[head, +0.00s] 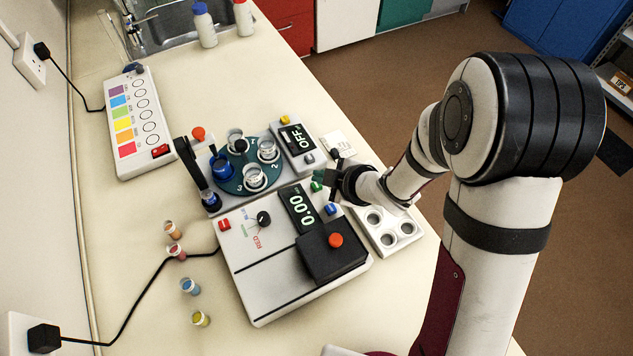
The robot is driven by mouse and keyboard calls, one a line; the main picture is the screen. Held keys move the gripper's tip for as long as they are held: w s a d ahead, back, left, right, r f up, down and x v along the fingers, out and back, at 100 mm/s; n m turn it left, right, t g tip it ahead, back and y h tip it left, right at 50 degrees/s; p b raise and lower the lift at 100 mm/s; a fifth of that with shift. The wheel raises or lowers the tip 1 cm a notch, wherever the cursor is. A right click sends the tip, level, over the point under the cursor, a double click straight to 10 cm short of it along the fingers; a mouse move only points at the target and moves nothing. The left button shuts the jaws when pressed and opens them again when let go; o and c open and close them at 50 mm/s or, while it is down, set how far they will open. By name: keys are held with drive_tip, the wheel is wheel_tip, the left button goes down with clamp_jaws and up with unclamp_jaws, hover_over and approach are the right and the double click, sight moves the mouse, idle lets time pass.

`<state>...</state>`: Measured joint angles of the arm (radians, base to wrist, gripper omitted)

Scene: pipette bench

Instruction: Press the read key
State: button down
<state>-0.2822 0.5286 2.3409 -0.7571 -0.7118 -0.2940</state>
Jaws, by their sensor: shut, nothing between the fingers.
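A white colorimeter-like instrument (262,283) stands on the bench, its display (300,205) showing 0.00. Its keys include a green key (316,186) above the display's right side, a blue key (331,208) to the right and a red key (225,225) at the far left. I cannot read which one is the read key. My gripper (328,181) is shut and empty, right beside the green key and partly over that corner. Whether it touches the key cannot be told.
A teal carousel (232,182) with cups and a black lever stand behind the instrument. A unit reading OFF (296,139) is right of it. A white rack (389,240) lies under my arm. Small vials (190,287) stand left.

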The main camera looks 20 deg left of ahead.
drive_tip(key=shift+f, duration=0.4)
drive_tip(key=shift+f, duration=0.45)
idle(0.6)
drive_tip(key=shift+r, duration=0.85)
drive_tip(key=shift+r, duration=0.1)
wheel_tip(320, 180, up, 5)
drive_tip(key=shift+f, duration=0.1)
idle(0.3)
idle(1.1)
